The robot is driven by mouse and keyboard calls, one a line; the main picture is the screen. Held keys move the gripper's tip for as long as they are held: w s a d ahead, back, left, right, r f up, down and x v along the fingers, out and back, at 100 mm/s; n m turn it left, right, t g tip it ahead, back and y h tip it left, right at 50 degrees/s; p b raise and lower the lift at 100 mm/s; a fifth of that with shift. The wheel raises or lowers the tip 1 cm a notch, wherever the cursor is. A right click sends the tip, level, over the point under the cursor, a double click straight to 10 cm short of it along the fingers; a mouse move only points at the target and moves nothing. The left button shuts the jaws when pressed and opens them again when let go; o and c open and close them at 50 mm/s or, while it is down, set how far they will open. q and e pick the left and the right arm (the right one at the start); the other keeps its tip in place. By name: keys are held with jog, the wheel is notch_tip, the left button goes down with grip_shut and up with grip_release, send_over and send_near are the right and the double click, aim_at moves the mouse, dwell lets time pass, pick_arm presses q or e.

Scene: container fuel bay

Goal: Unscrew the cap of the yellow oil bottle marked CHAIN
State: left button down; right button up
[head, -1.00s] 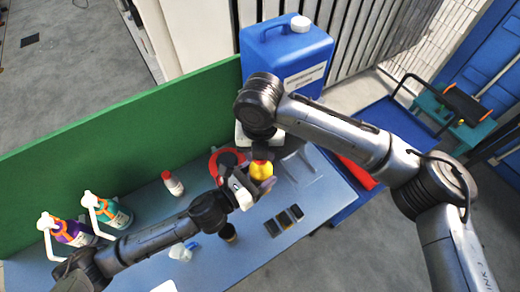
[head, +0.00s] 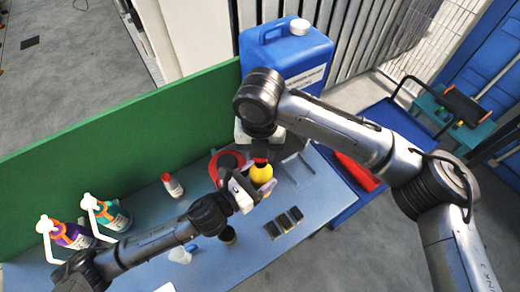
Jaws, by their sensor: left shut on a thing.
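The yellow oil bottle (head: 262,174) shows as a small yellow patch above the blue bench, seen from above. My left gripper (head: 256,189) reaches in from the left and is shut on the bottle's side. My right gripper (head: 262,151) comes down from above, directly over the bottle's top. A small red patch at the bottle's top, probably the cap, shows just under the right gripper. The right fingers are mostly hidden by the wrist, so I cannot tell whether they hold the cap. The CHAIN marking is not readable.
A large blue canister (head: 288,55) stands behind the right wrist. A green panel (head: 110,150) runs along the bench's back. Purple (head: 72,234) and teal (head: 113,216) pump bottles and a red-capped white bottle (head: 173,187) stand left. Dark blocks (head: 284,222) lie in front.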

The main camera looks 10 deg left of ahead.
jog(key=shift+r, duration=0.35)
jog(key=shift+s+r, duration=0.1)
jog(key=shift+r, duration=0.05)
jog(key=shift+a+r, duration=0.1)
jog(key=shift+r, duration=1.75)
